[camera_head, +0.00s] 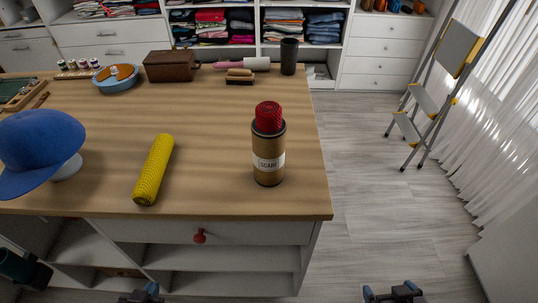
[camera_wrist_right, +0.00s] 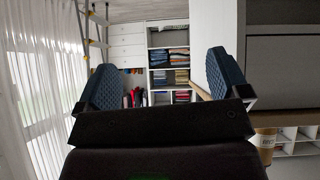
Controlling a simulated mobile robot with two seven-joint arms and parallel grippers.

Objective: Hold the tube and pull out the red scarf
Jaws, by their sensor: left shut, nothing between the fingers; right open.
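A brown cardboard tube (camera_head: 269,165) with a white SCARF label stands upright near the right front of the wooden table. The red scarf (camera_head: 268,115) is bunched in its dark-rimmed top and sticks out above it. Part of the tube also shows at the right edge of the right wrist view (camera_wrist_right: 266,142). My left gripper (camera_head: 145,291) is shut and empty, low in front of the table at the bottom edge. My right gripper (camera_head: 391,292) is open and empty, low over the floor right of the table; its spread fingers show in its wrist view (camera_wrist_right: 163,82). Both are apart from the tube.
A yellow roll (camera_head: 154,170) lies left of the tube on the table (camera_head: 215,140). A blue cap (camera_head: 38,145) is further left. A step ladder (camera_head: 436,95) stands right. Table space around the tube is clear.

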